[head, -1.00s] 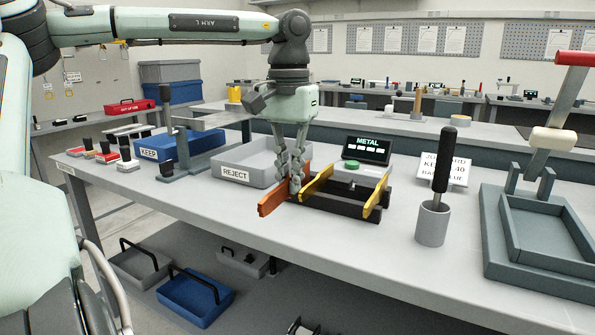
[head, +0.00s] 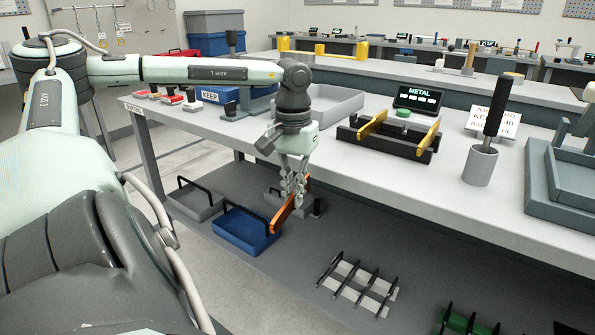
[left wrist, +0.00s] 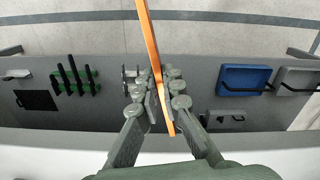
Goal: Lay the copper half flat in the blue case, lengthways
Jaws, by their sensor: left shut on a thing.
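My left gripper (head: 293,187) is shut on the copper half (head: 283,217), a long thin orange-brown bar, and holds it in the air just in front of the bench edge. In the left wrist view the bar (left wrist: 149,45) stands between the fingers and sticks out on both sides. The open blue case (head: 243,243) with a black handle is on the low level under the bench, and the bar overlaps its right side in the head view. In the left wrist view the blue case (left wrist: 235,78) lies right of the gripper, apart from the bar. My right gripper is not in view.
Grey cases (head: 197,205) stand beside the blue case. The bench top (head: 400,185) carries a black fixture (head: 375,143) with yellow bars, a grey tray and a cup with a black-handled tool (head: 480,165). A slotted rack (head: 360,285) is lower right.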

